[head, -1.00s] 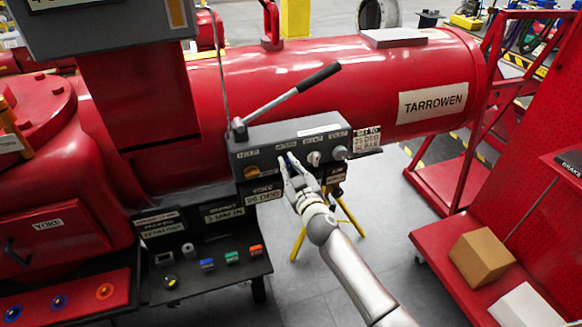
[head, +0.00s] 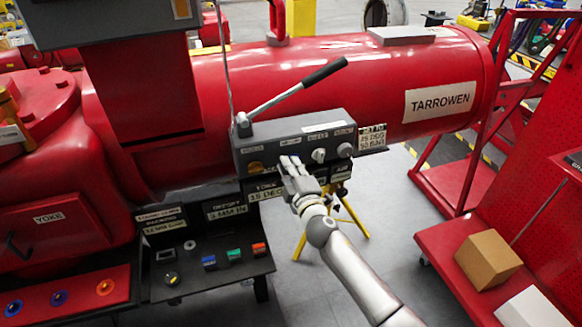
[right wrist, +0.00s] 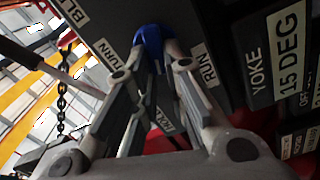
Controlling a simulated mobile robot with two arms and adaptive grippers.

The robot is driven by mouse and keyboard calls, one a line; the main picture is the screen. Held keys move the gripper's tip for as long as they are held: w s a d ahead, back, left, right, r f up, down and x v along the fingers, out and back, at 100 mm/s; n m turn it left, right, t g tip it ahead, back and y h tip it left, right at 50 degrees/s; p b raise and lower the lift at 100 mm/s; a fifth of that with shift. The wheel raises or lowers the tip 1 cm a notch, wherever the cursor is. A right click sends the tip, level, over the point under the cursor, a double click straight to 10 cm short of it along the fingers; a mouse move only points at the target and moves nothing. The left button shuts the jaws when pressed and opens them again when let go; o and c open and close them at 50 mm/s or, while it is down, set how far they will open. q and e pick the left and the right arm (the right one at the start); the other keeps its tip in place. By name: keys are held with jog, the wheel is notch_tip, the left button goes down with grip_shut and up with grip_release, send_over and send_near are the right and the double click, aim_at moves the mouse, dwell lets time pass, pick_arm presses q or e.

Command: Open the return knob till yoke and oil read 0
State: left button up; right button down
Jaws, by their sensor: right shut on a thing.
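My right gripper (head: 291,165) is at the front of the grey control box (head: 262,152). In the right wrist view the gripper (right wrist: 152,62) is shut on the blue return knob (right wrist: 153,36), beside a partly hidden label ending in "TURN" (right wrist: 103,52). The fingers cover most of the knob in the head view. The yoke readout (right wrist: 290,60) shows "YOKE 15 DEG" in the right wrist view, and it also shows below the box in the head view (head: 266,195). An oil reading is not legible. My left gripper is not in view.
A lever (head: 295,92) rises from the box's top. Other knobs (head: 319,155) are right of my gripper. A placard (head: 372,138) hangs at the box's right end. A red cart (head: 440,235) with cartons stands at right. Grey floor lies between.

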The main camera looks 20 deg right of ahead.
jog(key=shift+f+n, duration=0.3)
jog(key=shift+n, duration=1.1)
jog(key=shift+a, duration=0.1)
jog(key=c, duration=1.5)
grip_release()
jog(key=shift+s+d, duration=0.15)
jog(key=shift+s, duration=2.9)
jog(key=shift+s+d, duration=0.1)
jog(key=shift+s, duration=2.9)
jog(key=shift+f, duration=0.1)
